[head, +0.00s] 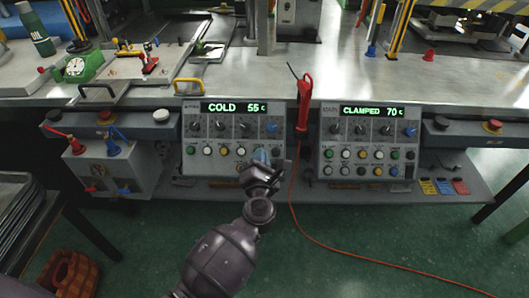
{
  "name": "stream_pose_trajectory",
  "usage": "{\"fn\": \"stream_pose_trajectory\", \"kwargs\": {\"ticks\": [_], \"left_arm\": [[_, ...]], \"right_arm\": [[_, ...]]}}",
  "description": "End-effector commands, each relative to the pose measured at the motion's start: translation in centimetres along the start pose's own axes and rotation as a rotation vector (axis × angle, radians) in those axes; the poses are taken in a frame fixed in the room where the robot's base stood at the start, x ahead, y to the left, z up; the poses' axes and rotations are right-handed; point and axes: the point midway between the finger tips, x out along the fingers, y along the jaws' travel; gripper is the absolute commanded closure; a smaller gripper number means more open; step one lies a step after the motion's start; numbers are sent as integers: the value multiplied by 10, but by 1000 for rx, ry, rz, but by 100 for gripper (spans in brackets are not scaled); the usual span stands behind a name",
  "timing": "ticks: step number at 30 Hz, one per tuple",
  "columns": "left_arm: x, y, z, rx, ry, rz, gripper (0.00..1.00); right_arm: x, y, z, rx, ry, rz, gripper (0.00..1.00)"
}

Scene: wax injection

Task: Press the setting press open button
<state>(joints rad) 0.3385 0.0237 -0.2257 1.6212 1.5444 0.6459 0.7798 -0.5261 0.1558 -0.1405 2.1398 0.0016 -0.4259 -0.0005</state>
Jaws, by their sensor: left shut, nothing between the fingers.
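Two grey control panels hang on the front of the bench. The left panel (187,160) reads "COLD 55 c" and the right panel (323,190) reads "CLAMPED 70 c". Each has a row of black knobs above rows of small coloured buttons. The printed labels are too small to read, so I cannot tell which button is the open button. My left gripper (262,164) is shut and empty at the lower right of the left panel. It hides some of the buttons there; I cannot tell whether it touches one. My right gripper is not in view.
A red-handled tool (303,105) hangs between the panels, with a red cable (310,238) trailing to the floor. A white box with valves (100,172) is at the left. A lower shelf (300,195) runs beneath the panels. A green bottle (38,35) stands on the bench.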

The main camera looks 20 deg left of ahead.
Motion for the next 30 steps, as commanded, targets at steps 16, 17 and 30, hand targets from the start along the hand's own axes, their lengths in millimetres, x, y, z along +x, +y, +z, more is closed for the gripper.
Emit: {"fn": "stream_pose_trajectory", "kwargs": {"ticks": [16, 17, 30], "left_arm": [[0, 3, -4, -64, 20, 20, 100], [1, 2, -5, -64, 20, 20, 100], [29, -25, -31, -60, 25, 13, 100]], "right_arm": [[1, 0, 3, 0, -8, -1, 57], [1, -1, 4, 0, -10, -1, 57], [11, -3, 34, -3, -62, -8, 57]]}}
